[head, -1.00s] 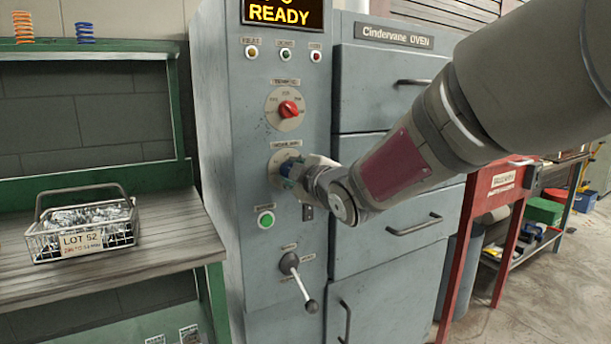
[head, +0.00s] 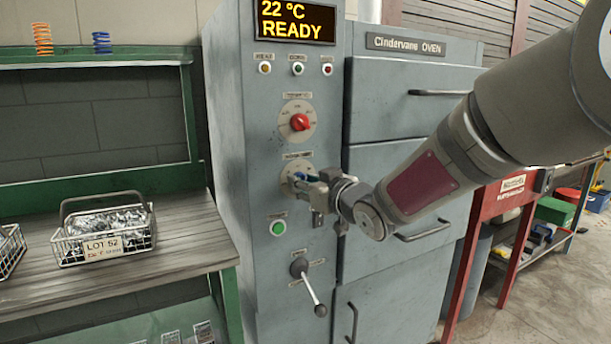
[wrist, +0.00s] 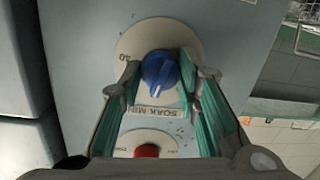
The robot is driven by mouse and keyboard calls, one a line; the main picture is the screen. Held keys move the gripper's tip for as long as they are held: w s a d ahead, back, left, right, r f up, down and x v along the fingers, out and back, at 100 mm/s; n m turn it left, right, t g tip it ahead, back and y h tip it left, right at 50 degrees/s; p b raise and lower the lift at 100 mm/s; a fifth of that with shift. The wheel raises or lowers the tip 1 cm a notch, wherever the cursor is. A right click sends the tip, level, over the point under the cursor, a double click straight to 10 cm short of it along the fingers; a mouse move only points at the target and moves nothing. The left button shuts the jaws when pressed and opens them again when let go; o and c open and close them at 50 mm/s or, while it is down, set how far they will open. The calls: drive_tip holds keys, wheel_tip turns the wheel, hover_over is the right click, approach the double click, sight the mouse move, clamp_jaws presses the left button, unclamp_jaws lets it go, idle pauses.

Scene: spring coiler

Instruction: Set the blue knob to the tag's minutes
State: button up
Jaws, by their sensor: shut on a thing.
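The blue knob (wrist: 160,72) sits on a round pale dial (wrist: 140,38) labelled SOAK MIN in the wrist view. In the head view the blue knob (head: 296,177) is partly hidden behind my gripper (head: 301,181). My gripper (wrist: 161,80) has its teal-padded fingers on either side of the knob and is shut on it. A 40 shows at the dial's left; most other marks are hidden or too small. The tag (head: 102,247) on the wire basket (head: 72,255) reads LOT 52; its smaller red line is too small to read.
The cabinet's display (head: 290,20) reads 22 °C READY. A red knob (head: 300,122) sits above the blue one; a green button (head: 278,228) and a lever (head: 309,285) are below. Oven drawers (head: 400,190) stand to the right, a wooden bench (head: 170,250) to the left.

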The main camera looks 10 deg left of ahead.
drive_tip(key=shift+f+m+y+p, duration=0.15)
drive_tip(key=shift+m+y+p, duration=0.25)
drive_tip(key=shift+m+p, duration=2.05)
drive_tip(key=shift+m+b, duration=0.6)
drive_tip(key=shift+m, duration=0.15)
drive_tip(key=o, duration=1.2)
drive_tip(key=shift+c, duration=0.2)
drive_tip(key=shift+d, duration=0.1)
drive_tip(key=v, duration=1.2)
